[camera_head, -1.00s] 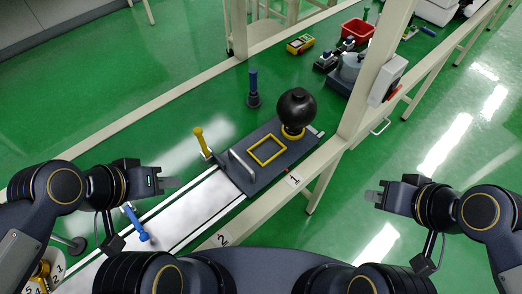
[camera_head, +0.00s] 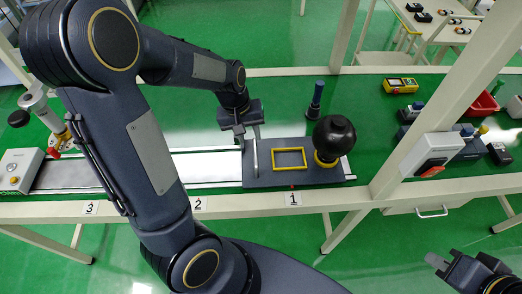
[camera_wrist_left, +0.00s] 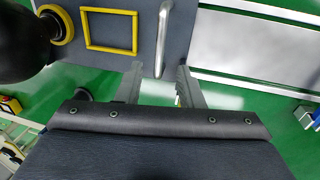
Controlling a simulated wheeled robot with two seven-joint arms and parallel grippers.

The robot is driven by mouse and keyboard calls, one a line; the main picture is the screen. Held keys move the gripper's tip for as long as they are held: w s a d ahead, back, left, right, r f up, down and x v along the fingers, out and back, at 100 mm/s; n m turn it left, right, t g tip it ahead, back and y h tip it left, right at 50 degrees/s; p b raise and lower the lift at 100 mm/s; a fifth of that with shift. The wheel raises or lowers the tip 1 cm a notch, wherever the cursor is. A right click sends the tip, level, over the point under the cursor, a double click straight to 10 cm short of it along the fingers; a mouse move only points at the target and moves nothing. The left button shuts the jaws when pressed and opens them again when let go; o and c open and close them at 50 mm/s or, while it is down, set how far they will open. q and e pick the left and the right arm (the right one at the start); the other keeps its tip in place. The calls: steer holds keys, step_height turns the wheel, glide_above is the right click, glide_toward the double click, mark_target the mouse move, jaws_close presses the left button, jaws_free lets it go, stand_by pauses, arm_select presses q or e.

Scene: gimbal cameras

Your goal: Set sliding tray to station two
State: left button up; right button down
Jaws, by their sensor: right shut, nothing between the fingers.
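The sliding tray (camera_head: 325,177) is a dark plate on the white rail, beside label 1 (camera_head: 293,198). It bears a yellow square frame and a black ball on a yellow ring. Its upright silver handle (camera_head: 255,158) is at its left end. My left gripper (camera_head: 248,137) is over the handle. In the left wrist view the open fingers (camera_wrist_left: 160,76) straddle the end of the handle (camera_wrist_left: 167,30); contact is not visible. Label 2 (camera_head: 198,203) is left of the tray. My right gripper (camera_head: 437,261) is shut and empty at lower right, away from the table.
The white rail (camera_head: 205,168) runs clear left of the tray, partly hidden by my left arm. Label 3 (camera_head: 90,208) is further left. A blue-topped post (camera_head: 316,98) stands behind the tray. A white upright (camera_head: 430,105) with a switch box (camera_head: 433,150) is to the right.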

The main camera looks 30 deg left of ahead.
mark_target(255, 151)
arm_select(q)
steer(key=f, duration=0.4)
steer(key=d+f, duration=0.1)
steer(key=f, duration=0.2)
steer(key=shift+w+d, duration=0.1)
steer(key=shift+w, duration=0.2)
steer(key=shift+r, duration=0.1)
jaws_close()
